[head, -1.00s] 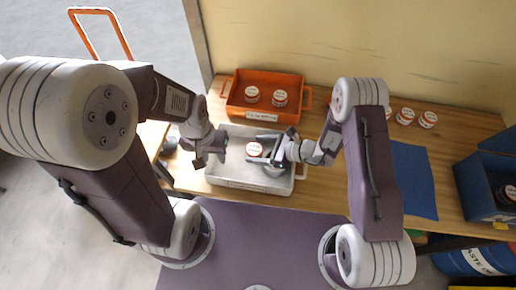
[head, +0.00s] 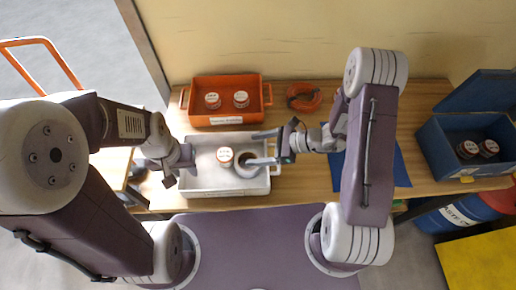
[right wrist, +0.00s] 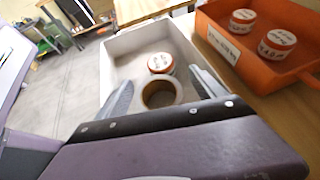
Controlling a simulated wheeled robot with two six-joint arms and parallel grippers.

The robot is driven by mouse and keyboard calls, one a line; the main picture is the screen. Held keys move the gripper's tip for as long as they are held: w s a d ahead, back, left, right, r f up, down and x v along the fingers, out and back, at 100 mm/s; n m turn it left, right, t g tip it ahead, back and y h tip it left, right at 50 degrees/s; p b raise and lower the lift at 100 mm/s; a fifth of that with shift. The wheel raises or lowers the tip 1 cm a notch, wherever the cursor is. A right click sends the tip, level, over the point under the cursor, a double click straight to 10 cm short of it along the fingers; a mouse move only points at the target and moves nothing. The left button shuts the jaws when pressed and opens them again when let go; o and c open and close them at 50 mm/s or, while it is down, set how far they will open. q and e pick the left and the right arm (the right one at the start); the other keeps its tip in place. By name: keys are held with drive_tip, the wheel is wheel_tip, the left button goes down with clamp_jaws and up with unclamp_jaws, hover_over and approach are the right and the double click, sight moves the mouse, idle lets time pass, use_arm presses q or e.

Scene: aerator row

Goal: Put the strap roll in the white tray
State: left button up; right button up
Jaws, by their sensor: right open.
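The white tray (head: 200,192) stands on the wooden table. A ring-shaped roll with a tan inner wall (right wrist: 145,98) lies in it; I take it for the strap roll. It also shows in the head view (head: 245,170), partly covered by my right gripper. My right gripper (head: 262,147) is open, with its fingers on either side of the roll in the right wrist view (right wrist: 160,88); contact cannot be told. My left gripper (head: 184,163) is at the tray's left edge, apart from the roll; its jaw opening is unclear.
A small labelled pot (head: 225,155) stands in the tray beside the roll. An orange tray (head: 228,121) holding two pots is behind. An orange coil (head: 303,97) lies to its right. A blue mat (head: 400,172) and a blue bin with pots (head: 440,155) are further right.

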drive_tip(key=shift+d+r, duration=0.1)
drive_tip(key=shift+d, duration=0.1)
drive_tip(key=shift+s, duration=0.1)
drive_tip(key=s+d+n+g+h, duration=0.1)
drive_tip(key=s+n, duration=0.2)
drive_tip(key=s+d+r+n+g+h, duration=0.1)
drive_tip(key=s+n+g, duration=0.1)
drive_tip(key=s+n, duration=0.1)
drive_tip(key=s+d+r+n+g+h, duration=0.1)
drive_tip(key=s+n+g+h, duration=0.1)
drive_tip(key=s+n, duration=0.1)
drive_tip(key=shift+s, duration=0.3)
drive_tip(key=w+d+r+n+t+h, duration=0.1)
drive_tip(key=d+r+n+t+h, duration=0.2)
drive_tip(key=d+n+h, duration=0.4)
drive_tip(key=d+n, duration=0.4)
drive_tip(key=shift+w+r+h, duration=0.15)
drive_tip(key=shift+r+h, duration=0.15)
